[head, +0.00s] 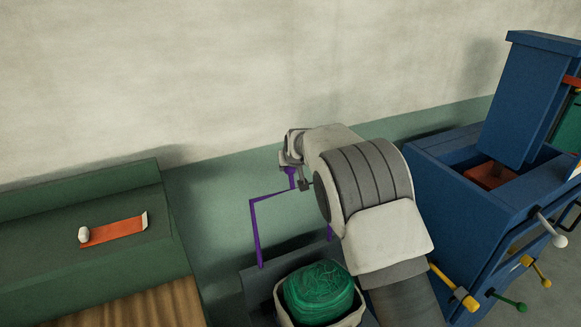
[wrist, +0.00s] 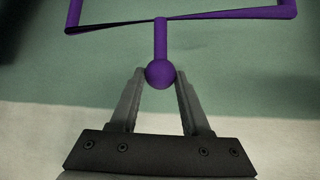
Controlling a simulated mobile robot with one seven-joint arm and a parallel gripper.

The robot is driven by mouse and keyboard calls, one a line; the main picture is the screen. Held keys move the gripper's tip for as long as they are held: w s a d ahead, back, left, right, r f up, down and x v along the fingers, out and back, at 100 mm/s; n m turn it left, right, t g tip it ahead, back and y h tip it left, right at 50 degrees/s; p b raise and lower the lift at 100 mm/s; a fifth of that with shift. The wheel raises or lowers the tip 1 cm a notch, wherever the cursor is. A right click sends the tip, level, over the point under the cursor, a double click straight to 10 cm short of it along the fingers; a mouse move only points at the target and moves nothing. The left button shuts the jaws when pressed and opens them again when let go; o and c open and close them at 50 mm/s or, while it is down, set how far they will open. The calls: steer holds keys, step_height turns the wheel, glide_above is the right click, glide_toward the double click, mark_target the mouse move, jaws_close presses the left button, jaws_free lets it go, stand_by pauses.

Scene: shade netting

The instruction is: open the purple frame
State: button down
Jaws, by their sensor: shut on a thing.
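The purple frame (head: 255,230) is a thin, angular bar outline standing up behind the container with the green netting. My arm covers part of its right side in the head view. In the wrist view the frame's crossbar (wrist: 230,14) runs along the top, and a short stem leads down to a round purple knob (wrist: 160,74). My gripper (wrist: 160,80) is shut on this knob, with one finger on each side of it. In the head view my gripper (head: 291,165) is at the top of the frame, mostly hidden by my wrist.
Green netting (head: 318,288) fills a pale-rimmed container below my arm. A blue cabinet (head: 470,210) with coloured knobs stands at the right. A dark green bench (head: 90,250) with an orange strip (head: 113,232) is at the left. The pale wall is behind.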

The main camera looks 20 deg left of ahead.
steer(key=shift+a+r, duration=0.15)
steer(key=shift+r, duration=0.15)
steer(key=c, duration=0.5)
jaws_free()
steer(key=shift+o, duration=0.6)
steer(key=shift+f, duration=0.15)
steer(key=shift+s, duration=0.1)
steer(key=b+v, duration=0.3)
steer(key=v, duration=1.4)
steer(key=shift+d, duration=0.25)
steer(key=shift+s, duration=0.1)
